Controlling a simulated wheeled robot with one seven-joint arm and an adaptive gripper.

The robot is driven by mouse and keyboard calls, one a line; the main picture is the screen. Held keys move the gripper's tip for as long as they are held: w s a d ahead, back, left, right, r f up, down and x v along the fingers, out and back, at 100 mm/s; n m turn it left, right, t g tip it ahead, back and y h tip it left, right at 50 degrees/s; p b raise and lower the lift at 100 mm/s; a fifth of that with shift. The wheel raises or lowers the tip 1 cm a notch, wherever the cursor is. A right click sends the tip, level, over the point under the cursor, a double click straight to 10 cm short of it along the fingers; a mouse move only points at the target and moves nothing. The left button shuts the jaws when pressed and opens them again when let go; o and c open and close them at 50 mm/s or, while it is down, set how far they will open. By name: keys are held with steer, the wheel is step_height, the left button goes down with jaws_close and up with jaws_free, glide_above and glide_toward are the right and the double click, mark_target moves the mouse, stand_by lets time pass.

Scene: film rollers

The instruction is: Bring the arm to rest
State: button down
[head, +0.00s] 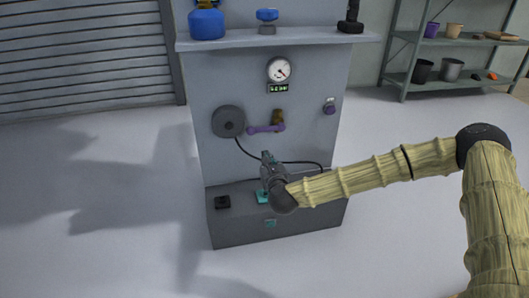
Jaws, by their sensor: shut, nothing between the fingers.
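My arm (375,176) reaches in from the right side of the head view, bent at a dark elbow joint. My gripper (268,160) is at its end, in front of the lower part of a grey panel (215,83) and above the low grey box (230,229) at its foot. It is shut and holds nothing. It covers part of a teal piece (263,196) on the box top. I cannot tell whether the gripper touches anything there.
The panel bears a round gauge (280,70), a grey disc (228,121), a purple lever (265,129) and a purple knob (329,107). A shelf (245,39) above holds a blue vessel (206,23). A rack (400,80) stands back right. Floor at left is clear.

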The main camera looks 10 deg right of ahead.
steer(key=shift+s, duration=0.4)
steer(key=s+a+f+n+g+y+p, duration=0.1)
steer(key=s+a+f+n+g+y, duration=0.25)
steer(key=s+a+f+n, duration=0.55)
steer(key=s+a+f+n+g+y+p, duration=0.1)
steer(key=s+f+n+g, duration=0.1)
steer(key=s+f+n, duration=0.35)
steer(key=s+a+f+n+g+p, duration=0.1)
steer(key=s+a+f+n+g, duration=0.15)
steer(key=s+f, duration=0.55)
steer(key=s+d+f+n+g+h+p, duration=0.1)
steer(key=s+d+n+g, duration=0.1)
steer(key=s+d+n, duration=0.45)
steer(key=s+d+f+n+g+h, duration=0.1)
steer(key=s+d+f+n+g, duration=0.15)
steer(key=s, duration=0.75)
steer(key=s+d+f+n+g+h+p, duration=0.1)
steer(key=s+d+n+g, duration=0.3)
steer(key=s, duration=0.5)
steer(key=s+d+r+n+h+p, duration=0.1)
steer(key=s+d+r+n+h, duration=0.2)
steer(key=d, duration=0.4)
step_height(320, 180, up, 37)
steer(key=s+n+y+p, duration=0.1)
steer(key=p, duration=3.6)
steer(key=shift+s+d+f, duration=0.15)
steer(key=shift+f, duration=0.05)
